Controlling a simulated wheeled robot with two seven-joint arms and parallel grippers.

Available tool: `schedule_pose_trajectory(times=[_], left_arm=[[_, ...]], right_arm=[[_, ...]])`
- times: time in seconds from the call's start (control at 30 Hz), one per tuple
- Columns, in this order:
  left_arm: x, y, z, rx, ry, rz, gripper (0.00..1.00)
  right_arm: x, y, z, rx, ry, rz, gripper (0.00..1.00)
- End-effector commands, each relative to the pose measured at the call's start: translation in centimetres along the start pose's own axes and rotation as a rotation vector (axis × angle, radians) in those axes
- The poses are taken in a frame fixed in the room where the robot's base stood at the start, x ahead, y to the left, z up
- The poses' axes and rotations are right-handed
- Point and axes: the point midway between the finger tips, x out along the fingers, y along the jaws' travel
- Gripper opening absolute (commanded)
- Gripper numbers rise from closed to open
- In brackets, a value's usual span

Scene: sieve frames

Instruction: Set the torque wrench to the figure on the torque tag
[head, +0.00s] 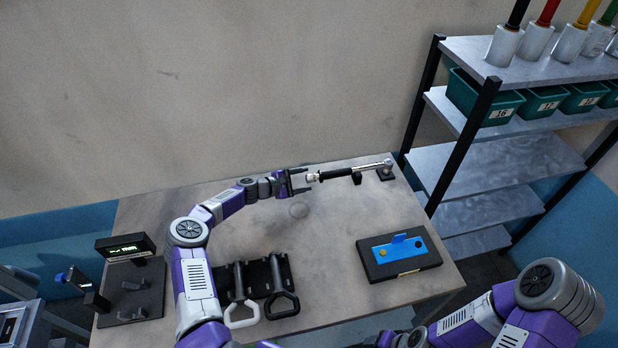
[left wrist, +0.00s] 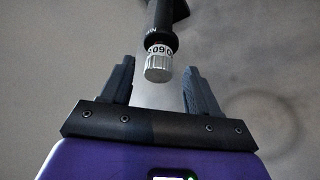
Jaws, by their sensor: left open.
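The torque wrench (head: 338,174) lies along the back of the table, its black handle toward the left and its metal head at the right on a dark holder (head: 386,173). My left gripper (head: 307,180) is open at the handle's left end. In the left wrist view, the wrench's silver knurled end knob (left wrist: 159,69) sits between the open fingers (left wrist: 160,80), with visible gaps on both sides. A white ring with black figures (left wrist: 160,50) is above the knob; the figures appear upside down and I cannot read the setting surely. I cannot pick out the torque tag.
A small display (head: 125,246) with green characters stands at the table's left. Two handled tools (head: 246,308) lie in a black rack at the front. A black box with a blue top (head: 402,250) is at the right. Metal shelves (head: 500,165) stand beyond. The table's middle is clear.

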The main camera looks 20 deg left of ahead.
Motion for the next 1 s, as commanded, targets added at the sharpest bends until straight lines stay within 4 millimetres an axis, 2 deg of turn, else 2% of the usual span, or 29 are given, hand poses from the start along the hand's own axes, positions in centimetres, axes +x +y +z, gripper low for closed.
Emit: schedule_pose_trajectory(times=[0.03,0.2,0.53,0.87,0.9,1.0], left_arm=[[0.8,0.0,0.0,0.001,-0.001,0.0,0.6],[2.2,0.0,0.0,0.0,0.001,0.0,0.6],[2.6,0.0,0.0,0.0,0.001,0.0,0.6],[2.6,0.0,0.0,0.0,0.001,0.0,0.11],[2.6,0.0,0.0,0.0,0.001,0.0,0.08],[2.6,0.0,0.0,-0.002,0.001,-0.002,0.08]], right_arm=[[0.0,0.0,0.0,0.0,0.001,0.0,0.6],[0.1,0.0,-0.1,0.0,0.001,0.0,0.6],[0.1,0.0,-0.1,0.0,0.001,0.0,0.6],[0.1,0.0,-0.1,0.0,0.001,0.0,0.6],[0.1,0.0,-0.1,0.0,0.001,0.0,0.6],[0.2,0.1,-0.1,0.0,0.001,0.0,0.6]])
